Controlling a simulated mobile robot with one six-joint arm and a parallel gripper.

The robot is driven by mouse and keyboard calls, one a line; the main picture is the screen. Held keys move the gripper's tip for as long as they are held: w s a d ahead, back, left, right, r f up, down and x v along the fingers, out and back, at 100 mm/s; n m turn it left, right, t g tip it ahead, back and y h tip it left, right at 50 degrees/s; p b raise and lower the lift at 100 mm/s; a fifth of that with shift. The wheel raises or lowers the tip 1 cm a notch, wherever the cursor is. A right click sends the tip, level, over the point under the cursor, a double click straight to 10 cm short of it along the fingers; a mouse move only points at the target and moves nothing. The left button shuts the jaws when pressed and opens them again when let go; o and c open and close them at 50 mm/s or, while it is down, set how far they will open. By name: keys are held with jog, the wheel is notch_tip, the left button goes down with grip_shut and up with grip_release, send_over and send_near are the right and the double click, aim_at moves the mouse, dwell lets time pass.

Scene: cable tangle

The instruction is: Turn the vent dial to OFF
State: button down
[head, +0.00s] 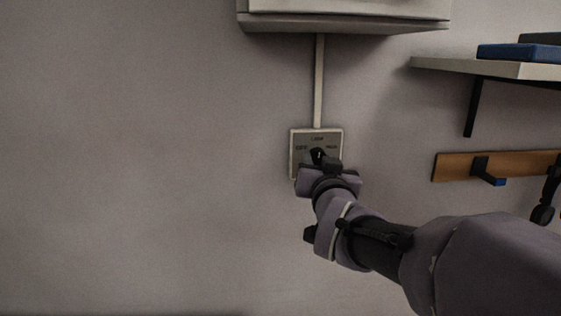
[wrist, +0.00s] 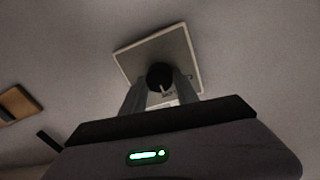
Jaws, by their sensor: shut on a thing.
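The vent dial is a dark round knob (wrist: 160,76) on a pale square wall plate (wrist: 184,52). In the head view the plate (head: 297,136) hangs below a thin vertical conduit, with small labels around the dial; one on top seems to read LOW, and the others are too small to read surely. My gripper (wrist: 160,92) is at the plate, its two fingers on either side of the knob and shut on it. A light pointer mark shows on the knob in the wrist view. In the head view my gripper hides most of the dial and the plate's lower part.
A pale box (head: 345,22) is on the wall above, joined to the plate by the conduit (head: 319,80). At right are a shelf (head: 480,68) with blue items and a wooden hook rail (head: 453,167). The wall at left is bare.

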jog(key=shift+n, duration=0.3)
jog(key=n+b, duration=0.2)
jog(key=n, duration=0.3)
jog(key=shift+f+b, duration=0.15)
jog(key=shift+b, duration=0.15)
jog(key=n+b, duration=0.1)
jog(key=n, duration=0.2)
jog(key=n+b, duration=0.1)
jog(key=n, duration=0.2)
jog(key=shift+n+t+y, duration=0.3)
jog(key=shift+t, duration=0.1)
jog(key=c, duration=0.9)
grip_release()
